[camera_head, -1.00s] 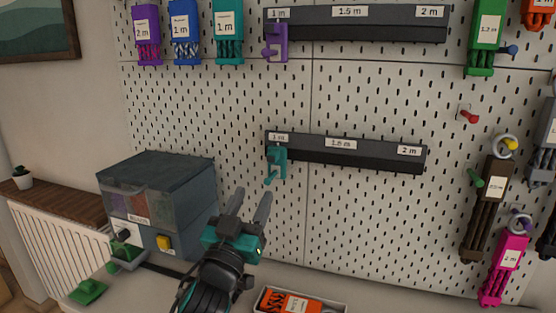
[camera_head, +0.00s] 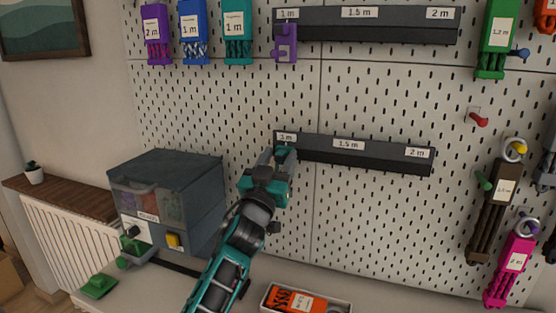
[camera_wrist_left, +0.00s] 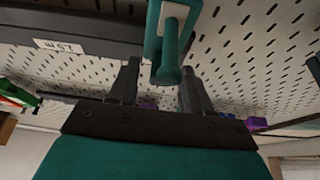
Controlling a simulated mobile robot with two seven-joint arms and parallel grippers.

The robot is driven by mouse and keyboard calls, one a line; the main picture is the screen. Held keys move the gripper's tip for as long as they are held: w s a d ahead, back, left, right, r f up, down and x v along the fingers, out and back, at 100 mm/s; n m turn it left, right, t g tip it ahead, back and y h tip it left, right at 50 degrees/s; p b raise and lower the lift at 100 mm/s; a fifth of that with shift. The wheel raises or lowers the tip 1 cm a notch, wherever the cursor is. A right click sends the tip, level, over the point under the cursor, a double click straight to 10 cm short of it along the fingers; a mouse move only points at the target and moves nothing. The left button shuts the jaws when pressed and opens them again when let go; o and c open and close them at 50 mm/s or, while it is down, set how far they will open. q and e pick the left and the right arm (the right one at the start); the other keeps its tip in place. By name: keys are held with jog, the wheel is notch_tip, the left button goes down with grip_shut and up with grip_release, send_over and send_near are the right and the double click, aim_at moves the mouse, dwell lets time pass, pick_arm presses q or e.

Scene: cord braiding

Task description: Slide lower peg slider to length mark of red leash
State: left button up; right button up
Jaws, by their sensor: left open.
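The lower rail (camera_head: 365,158) is a dark bar with marks 1 m, 1.5 m and 2 m. Its teal peg slider (camera_wrist_left: 166,38) sits at the 1 m end, mostly hidden by my gripper in the head view. My left gripper (camera_head: 276,157) is at the slider and open. In the left wrist view, the slider's round peg (camera_wrist_left: 168,75) lies between the two fingers (camera_wrist_left: 160,70), with gaps visible on both sides. An orange-red and black leash (camera_head: 295,301) with a white label lies in a tray at the bottom; its label is too small to read.
The upper rail (camera_head: 365,26) has a purple slider (camera_head: 285,44) at 1 m. Bundled leashes hang along the top and right of the pegboard (camera_head: 385,100). A grey drawer box (camera_head: 168,197) stands left of my arm. The board right of my gripper is clear below the rail.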

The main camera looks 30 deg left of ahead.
pick_arm(q)
grip_shut()
dwell(0.3)
